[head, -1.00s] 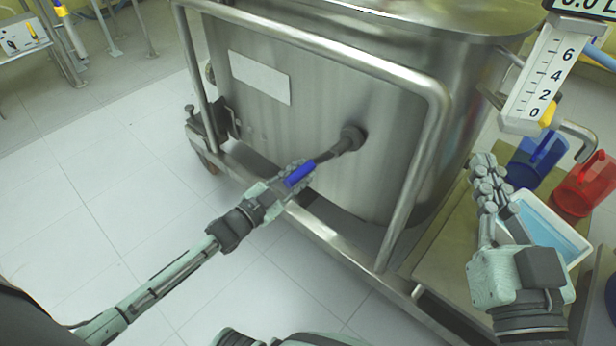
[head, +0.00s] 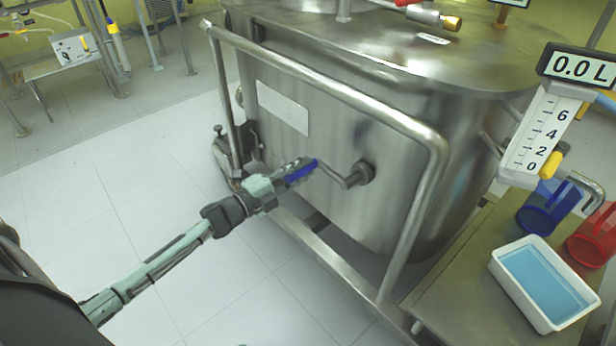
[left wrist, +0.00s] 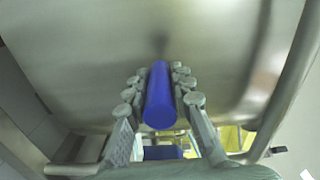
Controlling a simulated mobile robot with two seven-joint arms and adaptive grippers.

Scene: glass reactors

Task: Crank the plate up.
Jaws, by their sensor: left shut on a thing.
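The crank is a bent metal arm (head: 343,179) on a round hub (head: 363,173) at the front of a steel tank (head: 390,165). Its blue handle (head: 303,173) points left from the arm, about level with the hub. My left gripper (head: 297,175) is shut on the blue handle. In the left wrist view the handle (left wrist: 160,97) lies lengthwise between the two rows of finger links (left wrist: 158,92). I cannot make out which part is the plate. My right gripper is out of view.
A steel rail (head: 330,92) frames the tank front, close to the crank. At right are a white tub of blue liquid (head: 510,283), a blue jug (head: 545,208), a red jug (head: 597,238) and a display reading 0.0 L (head: 580,67).

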